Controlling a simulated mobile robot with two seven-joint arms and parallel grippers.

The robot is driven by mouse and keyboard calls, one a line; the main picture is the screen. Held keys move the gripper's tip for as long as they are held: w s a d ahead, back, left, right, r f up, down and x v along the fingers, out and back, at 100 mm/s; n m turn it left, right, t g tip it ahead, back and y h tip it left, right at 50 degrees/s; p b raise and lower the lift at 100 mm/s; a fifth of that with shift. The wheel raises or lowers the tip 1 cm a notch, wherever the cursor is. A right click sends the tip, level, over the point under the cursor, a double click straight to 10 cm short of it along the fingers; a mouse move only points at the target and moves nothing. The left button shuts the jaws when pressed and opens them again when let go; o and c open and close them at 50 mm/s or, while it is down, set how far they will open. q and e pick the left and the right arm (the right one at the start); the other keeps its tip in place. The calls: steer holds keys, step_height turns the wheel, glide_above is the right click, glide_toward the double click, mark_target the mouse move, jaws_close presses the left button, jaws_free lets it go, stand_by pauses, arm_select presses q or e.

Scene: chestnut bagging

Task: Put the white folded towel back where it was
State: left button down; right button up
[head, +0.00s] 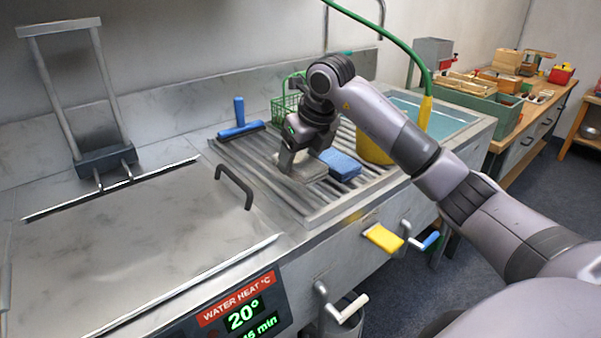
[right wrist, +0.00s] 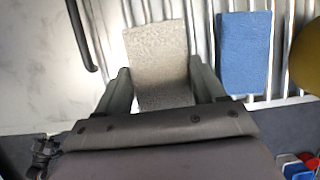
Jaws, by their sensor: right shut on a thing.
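The white folded towel (right wrist: 157,50) shows as a light grey-beige rectangle in the right wrist view, between the two fingers of my right gripper (right wrist: 163,88). In the head view the towel (head: 309,172) is low over or on the ribbed metal drainboard (head: 262,180), just left of a blue sponge-like block (head: 341,164). My right gripper (head: 300,160) is shut on it from above and hides part of it. I cannot tell whether the towel touches the ribs. My left gripper is not in view.
A yellow bucket (head: 374,148) stands right of the blue block. A green wire basket (head: 288,108) and a blue squeegee (head: 240,125) are behind. The lidded metal tank (head: 130,250) with a black handle (head: 235,184) is at left. A yellow cloth (head: 384,238) hangs at the front.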

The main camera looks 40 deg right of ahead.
mark_target(304, 163)
steer(key=shift+f, duration=1.95)
steer(key=o, duration=1)
steer(key=shift+s+r, duration=0.1)
steer(key=shift+r, duration=0.35)
steer(key=v, duration=1.1)
steer(key=shift+r, duration=0.1)
steer(key=shift+s, duration=0.1)
